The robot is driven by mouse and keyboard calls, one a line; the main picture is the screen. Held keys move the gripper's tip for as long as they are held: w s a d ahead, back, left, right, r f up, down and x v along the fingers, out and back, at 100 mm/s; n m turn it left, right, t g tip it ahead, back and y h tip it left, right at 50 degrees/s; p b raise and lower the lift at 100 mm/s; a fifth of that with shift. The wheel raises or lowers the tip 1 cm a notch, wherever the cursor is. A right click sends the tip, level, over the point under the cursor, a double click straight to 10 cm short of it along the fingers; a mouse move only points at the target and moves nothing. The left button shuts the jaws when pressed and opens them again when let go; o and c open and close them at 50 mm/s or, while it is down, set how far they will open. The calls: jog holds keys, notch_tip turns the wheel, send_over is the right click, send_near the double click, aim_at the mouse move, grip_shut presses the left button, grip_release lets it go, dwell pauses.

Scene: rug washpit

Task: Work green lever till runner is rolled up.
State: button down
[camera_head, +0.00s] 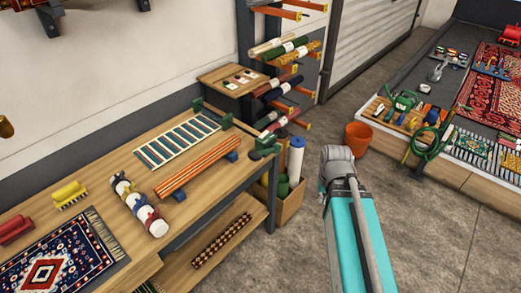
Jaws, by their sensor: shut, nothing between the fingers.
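A flat striped runner (177,141), pale with dark teal bars, lies across the wooden workbench (118,172). My teal arm stands right of the bench, over the floor. My gripper does not show.
An orange slatted piece (184,166) on blue supports and tied rolls (138,204) lie nearer on the bench. A cardboard box (290,200) with rolls stands beside the bench end. A rack of rolls (285,70) is behind. An orange bucket (358,138) stands on otherwise open floor.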

jog(key=w+a+r+n+t+y, duration=0.1)
jog(key=w+a+r+n+y, duration=0.1)
jog(key=w, duration=0.6)
jog(key=w+a+r+n+t+y, duration=0.1)
jog(key=w+a+r+n+y, duration=0.2)
jog(key=w+a, duration=0.4)
jog(key=w+a+r+n+y, duration=0.2)
jog(key=w+a+n+y, duration=0.1)
jog(key=w, duration=0.6)
jog(key=shift+a+r+t+y+p, duration=0.3)
jog(key=shift+a+t+y+p, duration=0.15)
jog(key=shift+a+y, duration=0.35)
jog(key=shift+a, duration=0.15)
jog(key=b, duration=0.7)
send_near(253, 152)
jog(key=w+a+f, duration=0.1)
jog(key=w+a, duration=0.2)
jog(key=a, duration=0.1)
jog(key=shift+s+a+f+b, duration=0.15)
jog(key=shift+s+f+b, duration=0.1)
jog(key=shift+f+b, duration=0.3)
jog(key=shift+s+a+f+b, duration=0.15)
jog(key=shift+s+f+b, duration=0.05)
jog(key=shift+f+b, duration=0.3)
jog(key=shift+s+a+f+b, duration=0.15)
jog(key=shift+s+f+b, duration=0.1)
jog(key=shift+f+b, duration=0.3)
